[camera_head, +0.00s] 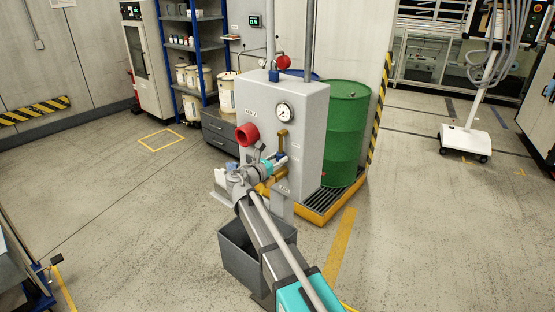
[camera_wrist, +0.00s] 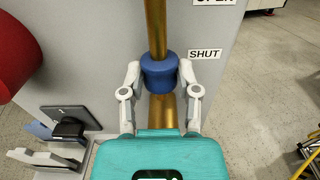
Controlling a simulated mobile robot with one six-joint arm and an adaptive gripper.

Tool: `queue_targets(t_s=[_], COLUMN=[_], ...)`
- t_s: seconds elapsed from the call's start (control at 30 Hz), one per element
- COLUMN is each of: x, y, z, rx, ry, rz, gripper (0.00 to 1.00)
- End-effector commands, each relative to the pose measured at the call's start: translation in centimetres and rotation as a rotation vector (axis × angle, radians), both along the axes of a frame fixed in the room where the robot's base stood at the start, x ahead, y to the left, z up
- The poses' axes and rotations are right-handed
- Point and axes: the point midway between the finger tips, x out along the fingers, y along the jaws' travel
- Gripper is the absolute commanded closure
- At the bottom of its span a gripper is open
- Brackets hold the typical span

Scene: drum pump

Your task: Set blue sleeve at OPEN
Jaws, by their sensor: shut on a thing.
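The blue sleeve (camera_wrist: 159,73) sits around an upright brass rod (camera_wrist: 156,25) in the wrist view. My gripper (camera_wrist: 160,80) is shut on the sleeve, one finger at each side. The SHUT label (camera_wrist: 205,54) is to the right, a little higher than the sleeve's middle. The OPEN label (camera_wrist: 214,2) is farther up, cut by the top edge. In the head view my gripper (camera_head: 277,162) is at the front of the grey pump cabinet (camera_head: 306,106). The sleeve cannot be made out there.
A red round part (camera_head: 247,134) sticks out of the cabinet left of my gripper, and a gauge (camera_head: 285,112) is above. A green drum (camera_head: 346,125) stands behind right on a yellow-edged tray (camera_head: 326,207). A grey open bin (camera_head: 248,258) is below my arm.

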Motion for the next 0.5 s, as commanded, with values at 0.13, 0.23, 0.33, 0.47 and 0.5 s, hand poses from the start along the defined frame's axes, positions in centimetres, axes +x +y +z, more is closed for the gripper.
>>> queue_targets(t_s=[0.13,0.23,0.33,0.47,0.5], x=[0.06,0.06,0.07,0.08,0.08], y=[0.01,0.01,0.01,0.02,0.02], z=[0.28,0.51,0.74,1.01,1.10], rx=[-0.001,-0.001,-0.001,-0.001,-0.001], ry=[0.000,0.000,0.000,0.000,0.000], rz=[0.001,0.001,0.001,0.001,0.001], gripper=[0.89,0.89,0.89,0.89,0.89])
